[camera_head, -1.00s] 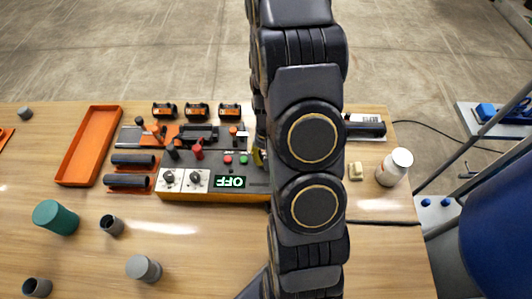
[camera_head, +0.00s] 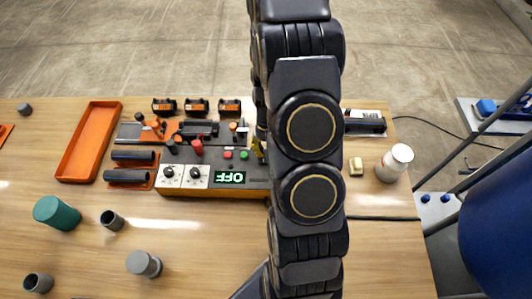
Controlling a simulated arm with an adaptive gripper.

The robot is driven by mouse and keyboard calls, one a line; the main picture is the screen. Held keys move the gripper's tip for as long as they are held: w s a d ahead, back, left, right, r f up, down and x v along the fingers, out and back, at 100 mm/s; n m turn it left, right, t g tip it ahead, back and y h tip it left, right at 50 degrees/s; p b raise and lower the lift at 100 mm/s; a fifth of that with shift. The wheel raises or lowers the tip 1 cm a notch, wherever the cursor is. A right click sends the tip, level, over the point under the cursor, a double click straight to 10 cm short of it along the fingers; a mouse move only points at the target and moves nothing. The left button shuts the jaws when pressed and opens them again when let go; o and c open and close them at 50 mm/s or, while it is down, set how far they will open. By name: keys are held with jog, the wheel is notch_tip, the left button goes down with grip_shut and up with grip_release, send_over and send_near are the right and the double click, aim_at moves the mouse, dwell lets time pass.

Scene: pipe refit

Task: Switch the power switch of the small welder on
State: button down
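The small welder (camera_head: 205,193) is a dark grey unit with an orange base near the middle of the table. Its front panel has two white plates with black knobs and a display (camera_head: 230,177) reading OFF, upside down in the picture. A red button and a green button (camera_head: 244,155) sit behind the display. I cannot make out the power switch for certain. My arm covers the welder's right end. A small yellow part of my gripper (camera_head: 258,150) shows at the arm's left edge, close to the green button. Its fingertips are mostly hidden, so opening and contact cannot be told.
An orange tray (camera_head: 66,171) lies at the left. Dark pipes (camera_head: 132,157) lie beside the welder, and several orange-black blocks (camera_head: 197,105) stand behind it. A teal cylinder (camera_head: 57,213) and grey fittings stand in front.

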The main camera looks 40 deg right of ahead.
jog(key=shift+r, duration=0.1)
notch_tip(320, 180, up, 14)
jog(key=w+d, duration=0.1)
jog(key=shift+w+d, duration=0.15)
jog(key=shift+d, duration=0.05)
dwell(0.3)
jog(key=shift+s+a, duration=0.45)
jog(key=shift+a, duration=0.1)
jog(key=f, duration=0.4)
jog(key=s+a+f, duration=0.1)
jog(key=f, duration=0.8)
jog(key=shift+s+a+f, duration=0.2)
jog(key=shift+f, duration=0.2)
